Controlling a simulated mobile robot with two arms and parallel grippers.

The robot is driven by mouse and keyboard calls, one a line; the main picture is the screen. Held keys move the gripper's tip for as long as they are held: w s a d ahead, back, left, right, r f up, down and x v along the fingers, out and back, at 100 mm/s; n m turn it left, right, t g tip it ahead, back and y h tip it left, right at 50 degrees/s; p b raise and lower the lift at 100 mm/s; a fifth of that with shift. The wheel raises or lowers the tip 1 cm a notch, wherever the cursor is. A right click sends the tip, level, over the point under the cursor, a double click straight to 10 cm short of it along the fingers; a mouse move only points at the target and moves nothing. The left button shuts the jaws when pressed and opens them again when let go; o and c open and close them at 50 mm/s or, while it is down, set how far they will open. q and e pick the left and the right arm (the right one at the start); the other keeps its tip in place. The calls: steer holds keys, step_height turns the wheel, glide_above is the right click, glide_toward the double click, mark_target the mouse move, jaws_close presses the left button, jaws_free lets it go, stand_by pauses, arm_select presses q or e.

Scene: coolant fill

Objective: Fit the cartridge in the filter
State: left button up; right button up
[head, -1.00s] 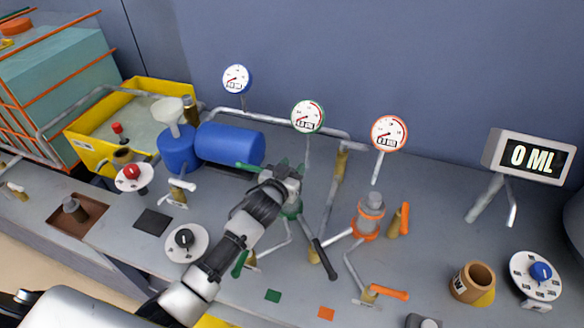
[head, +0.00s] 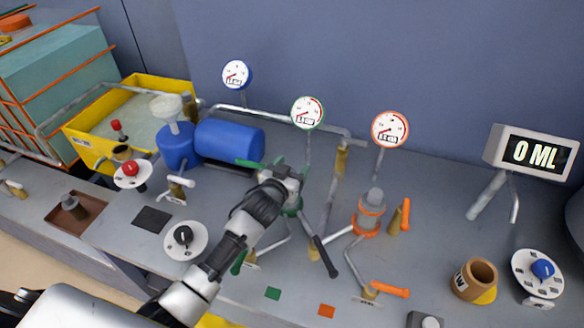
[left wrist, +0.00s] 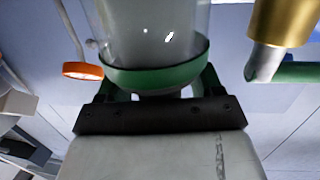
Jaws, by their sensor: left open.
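My left gripper (head: 284,176) is open at the green-ringed filter, the middle of the bench, and hides most of it in the head view. In the left wrist view, a clear cylinder on a green base (left wrist: 155,78) stands directly in front of the gripper, with a grey body inside it. I cannot tell whether the fingers touch it. I cannot tell for sure which part is the cartridge. A small grey cylinder (head: 73,206) stands in a brown recess at the left. An orange-ringed filter (head: 368,222) stands right of the gripper. My right gripper is not in view.
A black-handled lever (head: 325,257) lies close to the right of my left wrist. An orange-handled valve (head: 388,290), a brown cup (head: 474,280) and a blue-knob dial (head: 541,270) are at the right. A blue tank (head: 230,141) lies behind. The display (head: 532,152) reads 0 ML.

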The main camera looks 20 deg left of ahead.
arm_select(q)
steer(key=b+v, duration=0.1)
steer(key=v, duration=0.6)
steer(key=shift+s, duration=0.25)
steer(key=shift+d, duration=0.1)
